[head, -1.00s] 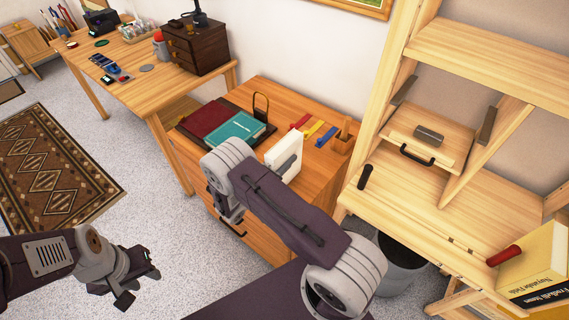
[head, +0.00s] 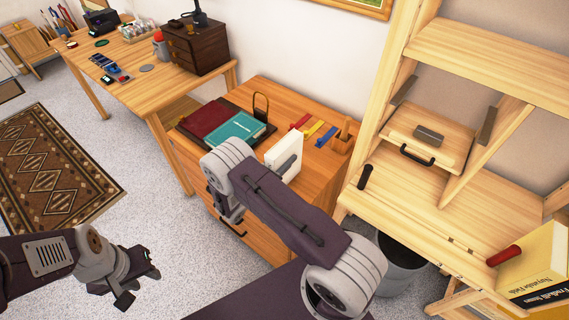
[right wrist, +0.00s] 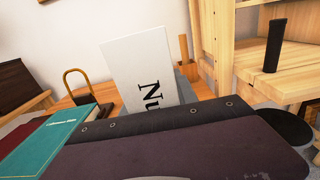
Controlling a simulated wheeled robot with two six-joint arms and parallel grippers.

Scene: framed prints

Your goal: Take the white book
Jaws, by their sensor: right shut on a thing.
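The white book (head: 278,153) stands upright above the wooden cabinet, its lower part hidden behind my right arm in the head view. In the right wrist view the white book (right wrist: 138,72) shows its pale cover with large black letters. My right gripper (head: 288,166) is shut on it, with a grey finger lying against its side. Whether the book's lower edge touches the cabinet top is hidden. My left gripper (head: 138,279) is open and empty, out over the carpet at the lower left.
A teal book (head: 236,131) and a dark red book (head: 207,117) lie beside a bookend (head: 260,106) on the cabinet (head: 283,95). Red, yellow and blue items lie behind the white book. A wooden shelf desk (head: 430,211) stands close on the right, with a grey bin (head: 402,270) below.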

